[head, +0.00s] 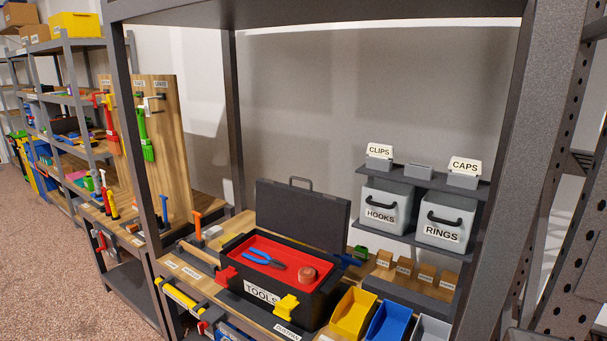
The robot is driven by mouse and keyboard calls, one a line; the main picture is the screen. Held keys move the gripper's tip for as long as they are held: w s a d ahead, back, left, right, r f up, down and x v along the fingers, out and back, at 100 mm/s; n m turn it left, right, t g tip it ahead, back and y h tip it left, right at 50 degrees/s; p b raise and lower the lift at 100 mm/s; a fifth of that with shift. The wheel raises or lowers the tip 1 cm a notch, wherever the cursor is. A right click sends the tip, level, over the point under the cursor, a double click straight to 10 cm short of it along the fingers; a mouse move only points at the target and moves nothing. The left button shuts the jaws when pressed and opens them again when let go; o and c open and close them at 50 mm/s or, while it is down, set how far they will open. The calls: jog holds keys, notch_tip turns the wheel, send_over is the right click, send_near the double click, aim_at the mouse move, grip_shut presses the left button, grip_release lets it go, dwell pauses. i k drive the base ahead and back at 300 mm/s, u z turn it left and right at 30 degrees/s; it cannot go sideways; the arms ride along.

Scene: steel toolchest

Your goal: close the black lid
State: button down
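The black lid (303,214) stands open and roughly upright at the back edge of the black toolbox (303,305). It has a grey handle on its top edge. The toolbox bears a "TOOLS" label and sits on the wooden worktop. A red tray (243,249) inside it holds blue pliers (264,257) and a round brownish-red object (308,275). My gripper is not in view.
Steel posts (500,200) frame the shelf at left and right. Yellow (353,313), blue and grey bins stand right of the toolbox. "HOOKS" (386,206) and "RINGS" (443,223) bins sit behind at right. An orange-handled tool (197,226) stands upright at left.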

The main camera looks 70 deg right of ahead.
aim_at(316, 219)
jog(key=z, duration=0.05)
jog(key=i, duration=0.95)
jog(key=u, duration=0.05)
